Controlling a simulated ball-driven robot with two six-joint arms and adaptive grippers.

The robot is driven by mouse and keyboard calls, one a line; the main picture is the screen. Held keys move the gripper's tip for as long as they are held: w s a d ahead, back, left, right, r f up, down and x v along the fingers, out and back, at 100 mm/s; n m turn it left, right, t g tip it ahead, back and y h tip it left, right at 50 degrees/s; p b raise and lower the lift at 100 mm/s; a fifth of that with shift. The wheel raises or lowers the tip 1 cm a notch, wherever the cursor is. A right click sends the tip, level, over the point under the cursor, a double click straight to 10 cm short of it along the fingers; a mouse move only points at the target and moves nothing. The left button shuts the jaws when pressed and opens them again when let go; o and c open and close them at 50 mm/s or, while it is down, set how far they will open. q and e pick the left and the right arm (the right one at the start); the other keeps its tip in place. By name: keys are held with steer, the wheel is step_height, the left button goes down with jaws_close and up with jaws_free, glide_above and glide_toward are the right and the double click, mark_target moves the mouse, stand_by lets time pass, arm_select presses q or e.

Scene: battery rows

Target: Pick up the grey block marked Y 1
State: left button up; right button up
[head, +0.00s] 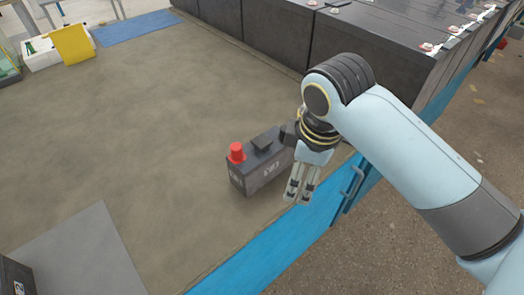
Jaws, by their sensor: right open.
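A dark grey block (253,177) stands upright on the brown bench surface, near the blue front edge. It has a red cap (237,152) at its left end and a black raised piece on top. A pale marking on its long side is too small to read for certain. My right gripper (299,198) points down in front of the block's right end, fingers apart and empty. The gripper and wrist hide part of that end. I cannot tell whether the fingers touch the block. My left gripper is not in view.
Large dark battery blocks (270,35) line the back right. A grey plate (85,250) lies at the lower left, with a dark object (14,277) at the picture's edge. A yellow panel (74,44) stands at the far left. The bench's middle is clear.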

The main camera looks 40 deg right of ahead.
mark_target(261, 140)
steer(key=w+r+n, duration=0.2)
steer(key=w+n, duration=0.1)
steer(key=w+a+r+n+g, duration=0.1)
steer(key=w+r+n, duration=0.1)
steer(key=w+n, duration=0.2)
steer(key=w+r+n+g, duration=0.1)
steer(key=w+r+n, duration=0.2)
steer(key=shift+w+a+n+y, duration=0.2)
steer(key=shift+w+n+y, duration=0.15)
steer(key=shift+n+y, duration=0.05)
steer(key=shift+w, duration=0.1)
steer(key=shift+n, duration=0.3)
step_height(261, 140, down, 4)
steer(key=b, duration=0.2)
steer(key=shift+f+b, duration=0.2)
steer(key=shift+b, duration=0.2)
step_height(261, 140, down, 6)
steer(key=shift+a+b, duration=0.15)
steer(key=shift+b, duration=0.25)
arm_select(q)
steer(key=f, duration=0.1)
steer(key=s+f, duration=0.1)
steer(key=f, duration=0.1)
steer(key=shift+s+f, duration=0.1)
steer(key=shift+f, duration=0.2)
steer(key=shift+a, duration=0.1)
arm_select(e)
steer(key=shift+c, duration=0.4)
